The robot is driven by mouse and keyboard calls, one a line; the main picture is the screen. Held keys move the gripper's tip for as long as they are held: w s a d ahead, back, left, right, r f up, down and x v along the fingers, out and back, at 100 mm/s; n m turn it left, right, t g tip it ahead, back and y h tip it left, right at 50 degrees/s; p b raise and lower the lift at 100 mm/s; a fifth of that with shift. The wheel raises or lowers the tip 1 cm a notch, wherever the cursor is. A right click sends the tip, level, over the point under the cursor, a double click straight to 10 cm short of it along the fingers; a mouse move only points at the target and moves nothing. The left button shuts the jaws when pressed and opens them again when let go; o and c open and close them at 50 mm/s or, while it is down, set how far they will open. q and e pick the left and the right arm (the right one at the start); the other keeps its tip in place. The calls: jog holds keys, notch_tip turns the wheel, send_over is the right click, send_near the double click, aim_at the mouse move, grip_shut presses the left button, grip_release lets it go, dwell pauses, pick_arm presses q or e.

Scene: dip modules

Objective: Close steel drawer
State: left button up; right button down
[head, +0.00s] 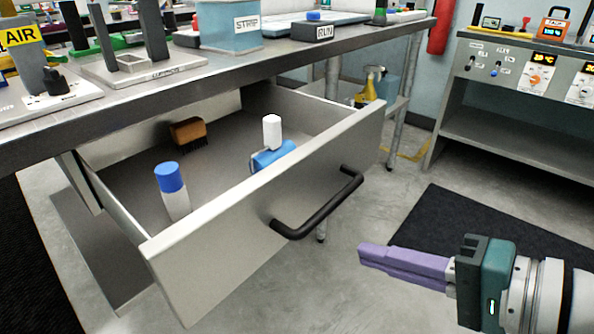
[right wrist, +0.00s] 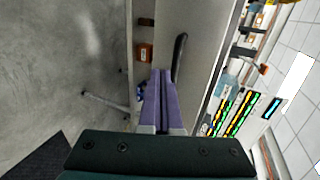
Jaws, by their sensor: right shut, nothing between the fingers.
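The steel drawer (head: 262,235) is pulled out from under the workbench. Its front panel carries a black bar handle (head: 318,205). Inside are a white bottle with a blue cap (head: 172,190), a brown brush (head: 188,131) and a blue item (head: 272,156) beside a white-topped one (head: 271,130). My right gripper (head: 364,254) has purple fingers, shut and empty, to the right of the handle and apart from it in the head view. In the right wrist view the shut fingertips (right wrist: 161,74) point toward a grey panel with the dark handle (right wrist: 179,58). My left gripper is not in view.
The workbench top (head: 220,66) above the drawer holds blocks labelled STRIP and RUN. A yellow spray bottle (head: 370,84) stands behind the drawer's right end. A second bench (head: 500,120) stands at the right. A black mat (head: 470,225) lies on open floor.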

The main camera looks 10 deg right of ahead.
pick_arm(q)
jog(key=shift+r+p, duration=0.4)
pick_arm(e)
jog(key=w+a, duration=0.3)
jog(key=w, duration=0.1)
jog(key=shift+w+a, duration=0.3)
jog(key=shift+a, duration=0.05)
